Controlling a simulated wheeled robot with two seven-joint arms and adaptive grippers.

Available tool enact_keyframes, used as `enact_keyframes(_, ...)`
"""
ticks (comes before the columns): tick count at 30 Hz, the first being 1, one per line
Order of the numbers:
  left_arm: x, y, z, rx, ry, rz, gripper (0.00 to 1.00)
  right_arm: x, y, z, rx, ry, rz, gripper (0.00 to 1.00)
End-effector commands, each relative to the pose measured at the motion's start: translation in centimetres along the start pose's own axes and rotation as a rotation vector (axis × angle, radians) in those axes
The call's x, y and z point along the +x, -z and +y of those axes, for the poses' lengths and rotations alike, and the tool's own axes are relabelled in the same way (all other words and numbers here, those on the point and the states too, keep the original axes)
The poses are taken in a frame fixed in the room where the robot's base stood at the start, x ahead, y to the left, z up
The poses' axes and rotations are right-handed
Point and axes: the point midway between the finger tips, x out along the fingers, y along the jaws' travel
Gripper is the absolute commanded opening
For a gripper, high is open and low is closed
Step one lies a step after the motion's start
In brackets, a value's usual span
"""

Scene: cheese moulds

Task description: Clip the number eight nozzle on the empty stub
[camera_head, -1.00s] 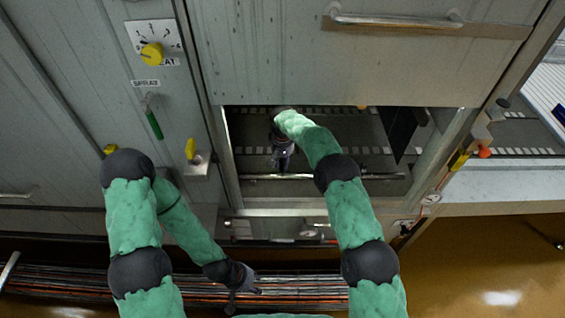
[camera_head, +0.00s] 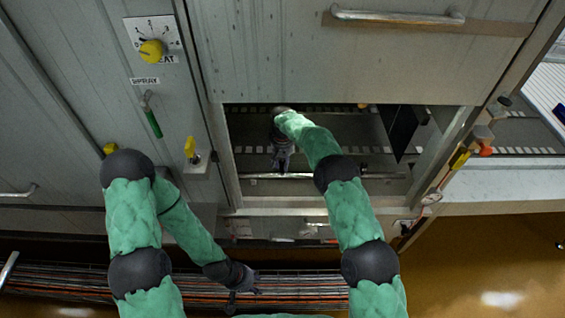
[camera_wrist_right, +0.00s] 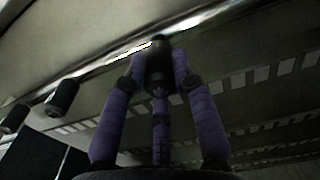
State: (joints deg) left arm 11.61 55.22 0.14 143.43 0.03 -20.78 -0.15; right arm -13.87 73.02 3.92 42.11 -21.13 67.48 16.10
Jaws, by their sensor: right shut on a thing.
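My right gripper (camera_head: 282,162) is inside the open bay of the machine, at a metal pipe (camera_head: 330,176) that runs across the opening. In the right wrist view its purple fingers (camera_wrist_right: 160,62) are shut on a dark nozzle (camera_wrist_right: 158,72). The nozzle's upper end overlaps the bright pipe (camera_wrist_right: 122,53); I cannot tell whether it touches a stub, and no number is readable. Two other dark nozzles, one nearer (camera_wrist_right: 62,97) and one farther left (camera_wrist_right: 14,119), hang along the pipe. My left gripper (camera_head: 250,283) is low, by the cables; its fingers are too small to judge.
A belt with pale dashed strips (camera_wrist_right: 270,125) runs behind the nozzles. A large panel with a handle (camera_head: 395,17) hangs above the bay, and a dark plate (camera_head: 401,130) stands at its right. A bundle of cables (camera_head: 110,287) lies below.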

Motion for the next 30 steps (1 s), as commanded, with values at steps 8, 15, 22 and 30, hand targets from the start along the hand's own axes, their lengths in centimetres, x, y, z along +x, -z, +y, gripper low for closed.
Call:
enact_keyframes(8, 0.4, 0.0, -0.1, 0.000, 0.000, 0.000, 0.40, 0.7, 0.0, 0.0, 0.000, 0.000, 0.000, 0.00)
enact_keyframes(15, 0.7, 0.0, -0.2, 0.000, 0.000, 0.000, 0.40, 1.2, 0.0, 0.0, 0.000, 0.000, 0.000, 0.00)
enact_keyframes(22, 0.9, 0.0, -0.3, 0.000, 0.000, 0.000, 0.40, 1.7, 0.0, 0.0, 0.000, 0.000, 0.000, 0.00)
enact_keyframes(30, 1.1, 0.0, -0.4, 0.000, 0.000, 0.000, 0.40, 2.1, 0.0, 0.0, 0.000, 0.000, -0.001, 0.38)
